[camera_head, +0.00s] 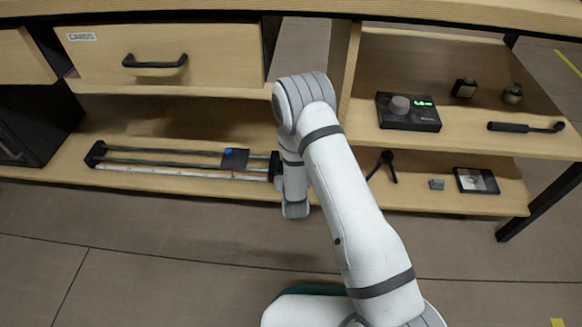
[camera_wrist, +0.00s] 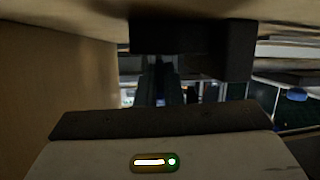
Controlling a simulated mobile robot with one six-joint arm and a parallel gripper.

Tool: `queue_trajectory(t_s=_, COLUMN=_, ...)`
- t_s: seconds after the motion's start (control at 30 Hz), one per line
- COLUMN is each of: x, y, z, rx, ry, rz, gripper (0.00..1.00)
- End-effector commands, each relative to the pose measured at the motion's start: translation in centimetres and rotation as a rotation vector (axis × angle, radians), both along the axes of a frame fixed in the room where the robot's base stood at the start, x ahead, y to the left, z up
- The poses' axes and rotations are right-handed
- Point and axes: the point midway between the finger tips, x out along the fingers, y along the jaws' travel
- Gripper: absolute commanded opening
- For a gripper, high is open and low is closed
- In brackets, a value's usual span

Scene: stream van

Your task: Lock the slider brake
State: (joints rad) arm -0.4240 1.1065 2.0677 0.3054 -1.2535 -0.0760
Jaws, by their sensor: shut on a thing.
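The slider (camera_head: 180,165) lies on the low shelf left of my arm, with two dark rails, a pale scale strip and a black end block at each end. Its dark carriage (camera_head: 236,159) sits toward the right end, with a small blue knob (camera_head: 228,151) on it. The blue knob also shows at the right of the wrist view (camera_wrist: 296,94). My gripper (camera_wrist: 160,88) is low by the slider's right end, apart from the knob. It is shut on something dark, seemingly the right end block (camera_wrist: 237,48). My arm hides the fingertips in the head view, and the contact is unclear.
A drawer (camera_head: 165,55) with a black handle is above the slider, and the shelf board overhead leaves little height. A divider panel (camera_head: 342,65) stands behind my arm. The right shelves hold a dial box (camera_head: 408,110), a small tripod (camera_head: 386,165) and other small items.

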Motion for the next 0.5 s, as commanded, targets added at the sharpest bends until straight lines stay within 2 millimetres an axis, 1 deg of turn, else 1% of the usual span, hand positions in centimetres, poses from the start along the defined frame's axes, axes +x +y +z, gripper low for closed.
queue_trajectory(t_s=0.03, x=0.35, y=0.19, z=0.65, rx=0.004, ry=-0.021, rz=0.001, gripper=0.00)
queue_trajectory(t_s=0.4, x=0.35, y=0.24, z=0.72, rx=0.005, ry=-0.024, rz=0.003, gripper=0.00)
queue_trajectory(t_s=0.43, x=0.33, y=0.25, z=0.72, rx=0.005, ry=-0.024, rz=0.003, gripper=0.10)
queue_trajectory(t_s=0.5, x=0.31, y=0.24, z=0.67, rx=0.004, ry=-0.024, rz=0.003, gripper=0.15)
